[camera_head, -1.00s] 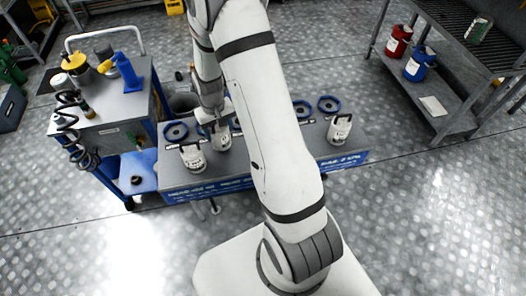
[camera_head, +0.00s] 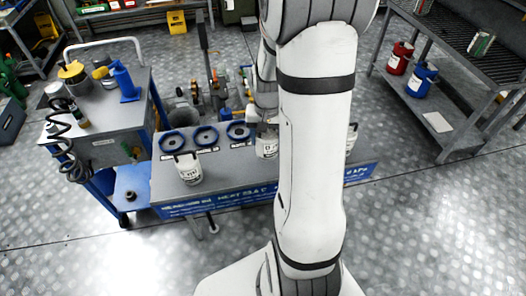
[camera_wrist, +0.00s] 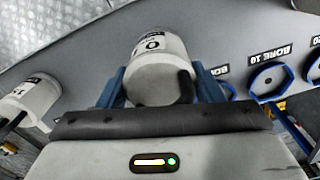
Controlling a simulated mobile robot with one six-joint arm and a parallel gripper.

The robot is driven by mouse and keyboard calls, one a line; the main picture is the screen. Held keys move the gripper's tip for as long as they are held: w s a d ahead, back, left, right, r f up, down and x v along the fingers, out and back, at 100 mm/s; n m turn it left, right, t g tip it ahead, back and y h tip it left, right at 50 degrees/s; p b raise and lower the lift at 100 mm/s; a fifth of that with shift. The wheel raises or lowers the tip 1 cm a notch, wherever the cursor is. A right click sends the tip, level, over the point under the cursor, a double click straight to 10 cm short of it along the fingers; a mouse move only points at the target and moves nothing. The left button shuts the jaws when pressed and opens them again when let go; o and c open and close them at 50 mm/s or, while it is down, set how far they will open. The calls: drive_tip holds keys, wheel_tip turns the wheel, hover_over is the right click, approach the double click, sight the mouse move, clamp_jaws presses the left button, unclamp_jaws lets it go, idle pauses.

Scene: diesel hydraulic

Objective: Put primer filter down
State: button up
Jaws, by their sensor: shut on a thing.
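My gripper (camera_wrist: 160,88) has its blue fingers on both sides of a white cylindrical filter (camera_wrist: 158,62) with a dark-lettered label, and is shut on it. In the head view this filter (camera_head: 267,146) is over the grey bench top, right of the blue rings, partly covered by my arm. I cannot tell whether its base touches the bench. A second white filter (camera_head: 189,169) stands at the bench's left front. A third (camera_head: 351,139) is mostly hidden behind my arm; a white filter (camera_wrist: 28,98) also shows at the wrist view's left.
The grey bench (camera_head: 225,171) has blue rings (camera_head: 205,136) along its back edge; one ring (camera_wrist: 270,79) beside a "BORE 10" label shows in the wrist view. A blue-framed cart (camera_head: 113,125) stands left, and a shelf with red (camera_head: 400,57) and blue (camera_head: 422,79) containers right.

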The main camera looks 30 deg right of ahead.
sight(267, 147)
drive_tip(key=shift+f, duration=2.3)
drive_tip(key=shift+f, duration=0.2)
drive_tip(key=o, duration=1.1)
drive_tip(key=shift+o, duration=0.2)
drive_tip(key=shift+r, duration=0.1)
